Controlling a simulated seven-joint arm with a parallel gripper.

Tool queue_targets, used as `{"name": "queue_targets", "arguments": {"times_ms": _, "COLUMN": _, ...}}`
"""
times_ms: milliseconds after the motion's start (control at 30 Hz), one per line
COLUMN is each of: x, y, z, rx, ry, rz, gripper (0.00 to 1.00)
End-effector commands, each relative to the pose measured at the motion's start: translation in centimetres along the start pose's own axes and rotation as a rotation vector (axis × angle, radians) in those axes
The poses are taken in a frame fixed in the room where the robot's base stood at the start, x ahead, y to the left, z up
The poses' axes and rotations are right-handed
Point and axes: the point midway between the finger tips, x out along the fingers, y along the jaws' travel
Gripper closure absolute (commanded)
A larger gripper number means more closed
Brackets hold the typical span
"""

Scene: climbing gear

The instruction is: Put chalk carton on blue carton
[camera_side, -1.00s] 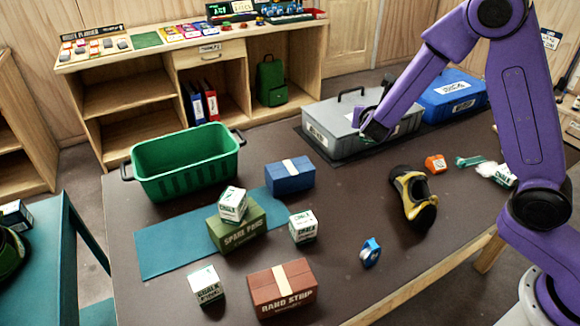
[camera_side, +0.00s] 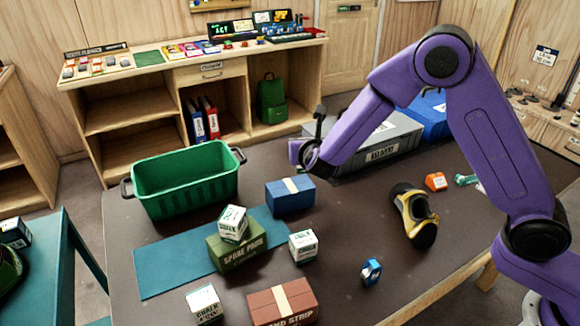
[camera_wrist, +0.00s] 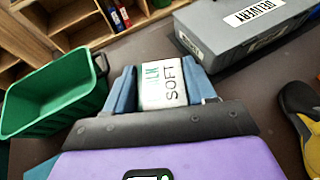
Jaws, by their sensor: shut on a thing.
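My gripper (camera_side: 303,153) is raised over the table, just behind and above the blue carton (camera_side: 289,195), which has a pale band on top. In the wrist view, my gripper (camera_wrist: 162,88) has its blue fingers shut on a white chalk carton (camera_wrist: 163,84) lettered "SOFT". The side view does not clearly show this held carton; my wrist covers that spot. The blue carton stands on the table at the edge of the teal mat (camera_side: 170,266); I cannot make it out in the wrist view.
Another chalk carton (camera_side: 233,224) sits tilted on the green spare pads carton (camera_side: 236,252). More chalk cartons stand nearby (camera_side: 303,246) and at the front (camera_side: 205,304). A red-brown carton (camera_side: 283,303), green bin (camera_side: 186,180), grey delivery case (camera_side: 385,148) and shoe (camera_side: 414,214) surround the area.

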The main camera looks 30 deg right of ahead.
Motion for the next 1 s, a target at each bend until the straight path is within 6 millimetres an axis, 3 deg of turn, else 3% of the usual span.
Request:
{"name": "queue_targets", "arguments": {"times_ms": 200, "x": 3.4, "y": 1.7, "z": -2.1, "rx": -0.001, "ry": 0.001, "rz": -0.002, "gripper": 0.78}}
{"name": "queue_targets", "arguments": {"times_ms": 400, "x": 5.3, "y": 2.8, "z": -3.3, "rx": 0.000, "ry": -0.001, "rz": -0.001, "gripper": 0.78}}
{"name": "queue_targets", "arguments": {"times_ms": 633, "x": 6.5, "y": 3.4, "z": -4.2, "rx": 0.000, "ry": 0.000, "rz": -0.001, "gripper": 0.78}}
{"name": "queue_targets", "arguments": {"times_ms": 833, "x": 7.4, "y": 3.4, "z": -6.5, "rx": 0.000, "ry": 0.001, "rz": 0.000, "gripper": 0.78}}
{"name": "queue_targets", "arguments": {"times_ms": 1000, "x": 7.6, "y": 3.4, "z": -6.9, "rx": 0.001, "ry": -0.001, "rz": 0.000, "gripper": 0.78}}
